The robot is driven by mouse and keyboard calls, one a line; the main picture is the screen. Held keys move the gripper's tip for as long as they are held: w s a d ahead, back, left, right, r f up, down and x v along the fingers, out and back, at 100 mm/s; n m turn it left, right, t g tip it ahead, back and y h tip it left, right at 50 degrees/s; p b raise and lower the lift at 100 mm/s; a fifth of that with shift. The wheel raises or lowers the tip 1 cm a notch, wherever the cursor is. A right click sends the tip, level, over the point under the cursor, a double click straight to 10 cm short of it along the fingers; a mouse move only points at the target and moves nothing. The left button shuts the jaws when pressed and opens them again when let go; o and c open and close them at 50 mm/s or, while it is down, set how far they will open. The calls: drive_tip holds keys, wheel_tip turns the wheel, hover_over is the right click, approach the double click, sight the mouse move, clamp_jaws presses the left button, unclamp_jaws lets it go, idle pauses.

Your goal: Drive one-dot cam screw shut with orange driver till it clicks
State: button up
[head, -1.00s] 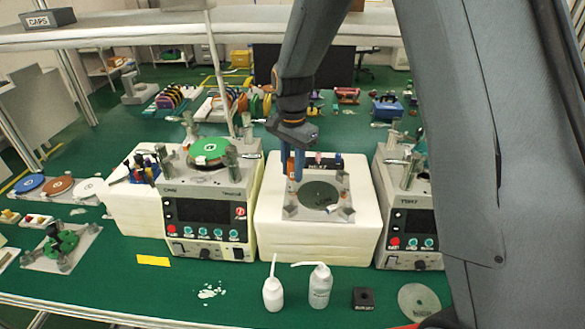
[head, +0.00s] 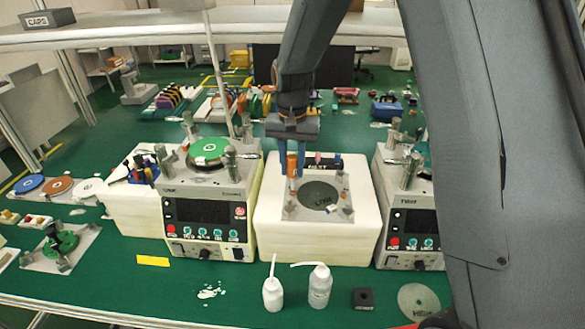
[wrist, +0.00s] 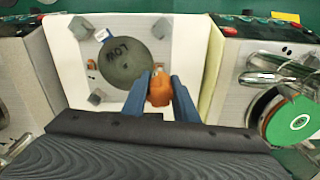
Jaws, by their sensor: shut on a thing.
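My gripper (head: 292,160) is shut on the orange driver (head: 292,166), held upright over the far left part of the pale square plate on the middle white block (head: 270,232). In the wrist view the orange handle (wrist: 160,90) sits between my two blue fingers. The driver's shaft points down to the plate near a corner clamp; I cannot tell whether its tip touches a screw. The plate carries a dark round disc (head: 321,196), marked LOW in the wrist view (wrist: 122,52), with grey clamps around it. The one-dot cam screw and its dots cannot be made out.
Control machines stand left (head: 205,212) and right (head: 408,225) of the white block, with upright posts on top. Small coloured handles (head: 328,160) stand behind the plate. Two white bottles (head: 320,287) and a black block (head: 363,299) are in front. A shelf runs above.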

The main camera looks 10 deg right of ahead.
sight(293, 157)
drive_tip(key=shift+r, duration=1.8)
